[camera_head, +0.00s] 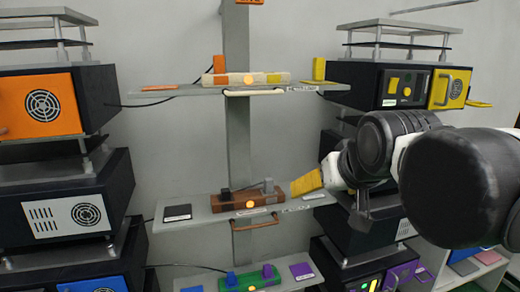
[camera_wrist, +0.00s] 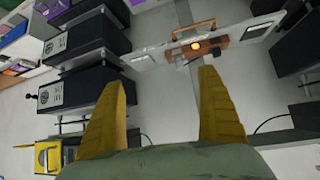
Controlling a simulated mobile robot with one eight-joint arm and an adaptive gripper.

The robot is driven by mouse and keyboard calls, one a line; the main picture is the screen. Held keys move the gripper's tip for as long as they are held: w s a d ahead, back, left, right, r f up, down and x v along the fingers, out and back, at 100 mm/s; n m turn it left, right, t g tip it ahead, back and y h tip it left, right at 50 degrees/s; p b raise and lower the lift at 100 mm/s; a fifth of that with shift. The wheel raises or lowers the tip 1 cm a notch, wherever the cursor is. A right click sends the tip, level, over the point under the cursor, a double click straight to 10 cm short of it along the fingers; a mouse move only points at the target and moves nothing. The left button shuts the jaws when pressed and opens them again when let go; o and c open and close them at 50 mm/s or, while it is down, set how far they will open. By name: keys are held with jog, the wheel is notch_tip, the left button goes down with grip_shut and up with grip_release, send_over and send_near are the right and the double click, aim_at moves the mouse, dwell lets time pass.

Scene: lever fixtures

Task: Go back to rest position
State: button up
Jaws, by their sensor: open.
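My gripper (camera_wrist: 163,76) is open and empty, its two yellow fingers spread wide in the wrist view. In the head view one yellow finger of it (camera_head: 307,183) shows in front of the right end of the middle shelf; the other is hidden. The brown lever fixture (camera_head: 249,203) on that shelf has a dark lever, a grey lever and a glowing orange button. It also shows in the wrist view (camera_wrist: 213,50), beyond the fingertips and apart from them. My arm covers much of the right side.
A cream lever fixture (camera_head: 246,79) sits on the upper shelf and a green one (camera_head: 249,281) on the lower shelf. Black boxes stand stacked at left, one with an orange door (camera_head: 40,105). Another stack at right has a yellow door (camera_head: 449,89), close to my arm in the picture.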

jog(key=s+d+f+g+b, duration=0.1)
jog(key=s+f+b, duration=0.3)
jog(key=f, duration=0.8)
jog(key=s+d+f+m+g+b, duration=0.1)
jog(key=s+d+f+b, duration=0.2)
jog(key=f, duration=1)
jog(key=s+d+f+h+b, duration=0.1)
jog(key=s+f+b, duration=0.6)
jog(key=f, duration=0.5)
jog(key=shift+s+d+f+g, duration=0.35)
jog(key=shift+s+d+g, duration=0.05)
jog(key=shift+s, duration=0.15)
